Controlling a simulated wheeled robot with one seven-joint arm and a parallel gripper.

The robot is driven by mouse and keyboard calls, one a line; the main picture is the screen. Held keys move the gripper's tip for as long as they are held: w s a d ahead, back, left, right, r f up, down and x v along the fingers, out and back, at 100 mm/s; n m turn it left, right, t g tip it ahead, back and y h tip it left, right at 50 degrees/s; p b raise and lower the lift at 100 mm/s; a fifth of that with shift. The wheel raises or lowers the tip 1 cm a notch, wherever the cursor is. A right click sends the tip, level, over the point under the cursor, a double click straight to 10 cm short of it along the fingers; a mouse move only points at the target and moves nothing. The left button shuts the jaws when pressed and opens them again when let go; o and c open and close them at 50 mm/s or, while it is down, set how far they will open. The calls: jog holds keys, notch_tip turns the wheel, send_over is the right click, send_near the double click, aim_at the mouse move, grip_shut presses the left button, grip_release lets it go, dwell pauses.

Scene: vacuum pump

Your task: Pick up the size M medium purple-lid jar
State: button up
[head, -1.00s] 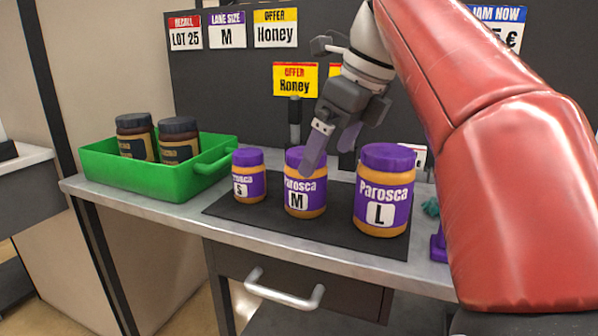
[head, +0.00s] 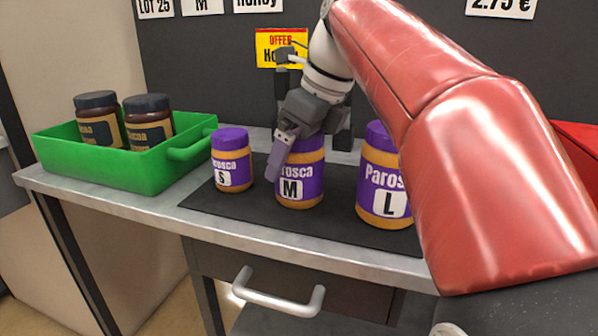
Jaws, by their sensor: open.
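The medium purple-lid jar (head: 308,186), marked M, stands upright on a black mat (head: 250,213) in the head view. Its lid is mostly hidden by my gripper (head: 306,156). My gripper is open, pointing down at the jar's top. One finger overlaps the jar's left side, and the other shows behind its upper right. I cannot tell whether either finger touches the jar. The smaller S jar (head: 232,162) stands to the left and the larger L jar (head: 378,185) to the right, partly covered by my red arm.
A green tray (head: 160,172) with two dark-lidded jars (head: 98,120) stands at the left of the metal table (head: 130,202). A drawer handle (head: 278,296) juts out below. Dark panelling with an offer sign (head: 272,45) stands behind. Something red (head: 577,150) is at far right.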

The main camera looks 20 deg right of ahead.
jog(key=shift+f, duration=0.1)
jog(key=c, duration=1.4)
